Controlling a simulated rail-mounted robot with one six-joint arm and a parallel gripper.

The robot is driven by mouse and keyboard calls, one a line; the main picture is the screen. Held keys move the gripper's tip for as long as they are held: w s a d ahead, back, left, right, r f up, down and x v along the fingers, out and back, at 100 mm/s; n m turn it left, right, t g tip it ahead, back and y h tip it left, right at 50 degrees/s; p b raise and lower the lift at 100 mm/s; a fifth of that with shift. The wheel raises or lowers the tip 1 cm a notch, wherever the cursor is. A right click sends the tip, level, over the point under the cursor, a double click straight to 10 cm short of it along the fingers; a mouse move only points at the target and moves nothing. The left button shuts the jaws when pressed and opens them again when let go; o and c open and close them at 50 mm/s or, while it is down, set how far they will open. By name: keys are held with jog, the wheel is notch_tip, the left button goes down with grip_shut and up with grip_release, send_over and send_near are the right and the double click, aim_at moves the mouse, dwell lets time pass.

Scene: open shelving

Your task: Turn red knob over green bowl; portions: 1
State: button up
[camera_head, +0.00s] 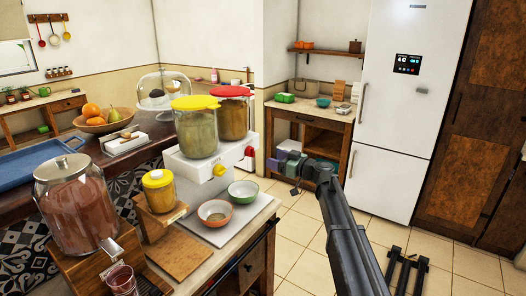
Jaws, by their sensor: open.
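The red knob (249,151) is on the right part of the white dispenser (190,166), below the red-lidded jar (234,115). The green bowl (243,192) stands upright on the counter below and in front of the red knob, beside an orange bowl (214,213) that has some brownish contents. I see no contents in the green bowl. A yellow knob (220,169) is below the yellow-lidded jar (197,128). My gripper (408,261) is at the lower right, open and empty, over the floor and well apart from the knob and bowls.
A yellow-capped jar (158,192) on a wooden stand, a large brown-filled jar (76,205) and a glass (121,280) crowd the counter's left. The white fridge (405,110) stands behind. The tiled floor (300,225) right of the counter is mostly clear.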

aim_at(254, 152)
jog(key=x, duration=1)
jog(key=shift+w+a, duration=0.2)
jog(key=shift+a, duration=0.05)
jog(key=c, duration=0.9)
jog(key=shift+m, duration=0.3)
